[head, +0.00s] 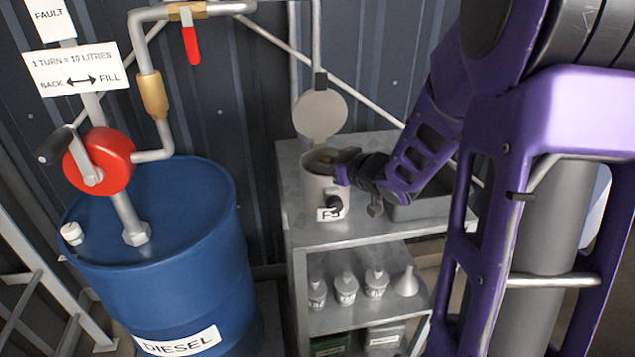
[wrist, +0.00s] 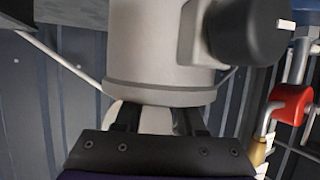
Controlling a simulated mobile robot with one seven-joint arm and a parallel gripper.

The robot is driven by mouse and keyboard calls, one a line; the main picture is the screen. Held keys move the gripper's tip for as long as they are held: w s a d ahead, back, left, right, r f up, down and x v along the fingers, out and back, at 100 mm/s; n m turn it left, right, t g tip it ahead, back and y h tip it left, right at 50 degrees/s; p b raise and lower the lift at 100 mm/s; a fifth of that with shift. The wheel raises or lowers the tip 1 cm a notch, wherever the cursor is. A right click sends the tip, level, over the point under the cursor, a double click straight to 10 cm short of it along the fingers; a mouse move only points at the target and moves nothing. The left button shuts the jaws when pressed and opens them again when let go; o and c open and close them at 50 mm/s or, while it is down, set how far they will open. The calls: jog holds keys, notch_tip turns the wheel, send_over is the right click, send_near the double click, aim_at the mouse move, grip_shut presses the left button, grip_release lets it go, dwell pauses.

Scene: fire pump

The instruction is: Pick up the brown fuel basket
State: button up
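A pale grey canister (head: 322,196) with a black knob (head: 334,205) and a partly hidden label stands on the metal shelf unit. Its round lid (head: 320,114) stands raised behind it. Inside the open top I see a small patch of brown, likely the fuel basket (head: 324,156); most of it is hidden. My gripper (head: 344,166) is at the right side of the canister's mouth. In the wrist view the canister (wrist: 160,60) fills the upper middle. My gripper's two dark fingers (wrist: 158,120) stand apart behind its rim, their tips hidden. I see nothing held between them.
A grey tray (head: 415,209) sits right of the canister, under my arm. The lower shelf (head: 350,317) holds several white bottles and a funnel (head: 406,282). A blue diesel drum (head: 165,260) with a red hand pump (head: 100,160) stands left. Pipes run along the corrugated wall.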

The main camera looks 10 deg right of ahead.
jog(key=shift+w, duration=0.15)
grip_shut()
dwell(1.4)
